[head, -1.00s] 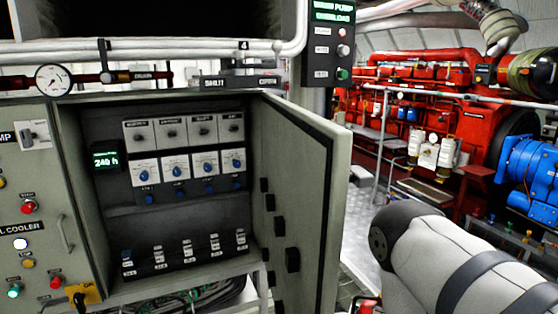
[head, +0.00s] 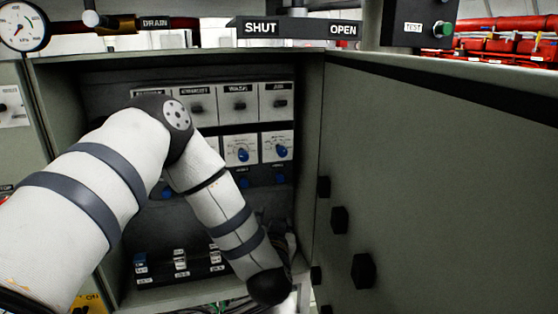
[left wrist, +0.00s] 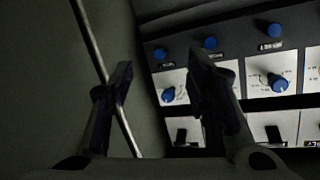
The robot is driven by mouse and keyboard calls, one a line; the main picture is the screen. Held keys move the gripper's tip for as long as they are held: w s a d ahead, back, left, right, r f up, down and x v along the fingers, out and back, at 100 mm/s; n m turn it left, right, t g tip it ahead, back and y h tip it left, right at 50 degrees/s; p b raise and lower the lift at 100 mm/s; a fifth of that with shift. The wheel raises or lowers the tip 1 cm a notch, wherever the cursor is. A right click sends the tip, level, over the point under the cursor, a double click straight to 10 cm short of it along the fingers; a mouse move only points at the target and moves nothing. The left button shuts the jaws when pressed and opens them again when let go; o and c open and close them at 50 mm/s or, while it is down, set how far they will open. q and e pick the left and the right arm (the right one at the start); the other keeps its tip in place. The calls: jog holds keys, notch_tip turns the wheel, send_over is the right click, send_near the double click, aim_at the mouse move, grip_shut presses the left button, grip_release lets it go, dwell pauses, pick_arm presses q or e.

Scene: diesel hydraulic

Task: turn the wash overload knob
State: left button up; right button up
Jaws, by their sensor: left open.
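In the head view a row of white dials with blue knobs is on a panel inside the open cabinet. The dial knob (head: 243,155) under a small label that seems to read "WASH" is second from the right; the rightmost knob (head: 282,151) is beside it. My left arm covers the dials further left. My left gripper (left wrist: 160,75) is open and empty in the left wrist view, with the panel beyond its fingers. One knob (left wrist: 168,94) shows between the fingers, and another (left wrist: 278,84) right of them. The right finger hides part of the row. My right gripper is out of view.
The cabinet door (head: 430,180) stands open on the right, with black blocks on its inner face. Small switches (head: 180,262) line the cabinet's lower part. A SHUT/OPEN bar (head: 300,29) crosses above the opening. A thin rod (left wrist: 90,40) is at the wrist view's left.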

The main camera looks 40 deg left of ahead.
aim_at(244, 157)
pick_arm(q)
jog(key=w+a+r+n+g+y, duration=0.1)
jog(key=a+r+n+g+y, duration=0.1)
jog(key=a+r+n+y, duration=0.45)
jog(key=w+a+r+m, duration=0.1)
jog(key=w+a, duration=0.1)
jog(key=a, duration=0.1)
jog(key=w+a+m+h+b, duration=0.1)
jog(key=w+a, duration=0.1)
jog(key=a, duration=0.1)
jog(key=w+a+r+m, duration=0.1)
jog(key=w+a, duration=0.2)
jog(key=shift+r+t+b, duration=0.35)
jog(key=shift+t+b, duration=0.05)
jog(key=shift+w+a+r, duration=0.15)
jog(key=shift+w+a, duration=0.25)
jog(key=shift+a, duration=0.1)
grip_shut()
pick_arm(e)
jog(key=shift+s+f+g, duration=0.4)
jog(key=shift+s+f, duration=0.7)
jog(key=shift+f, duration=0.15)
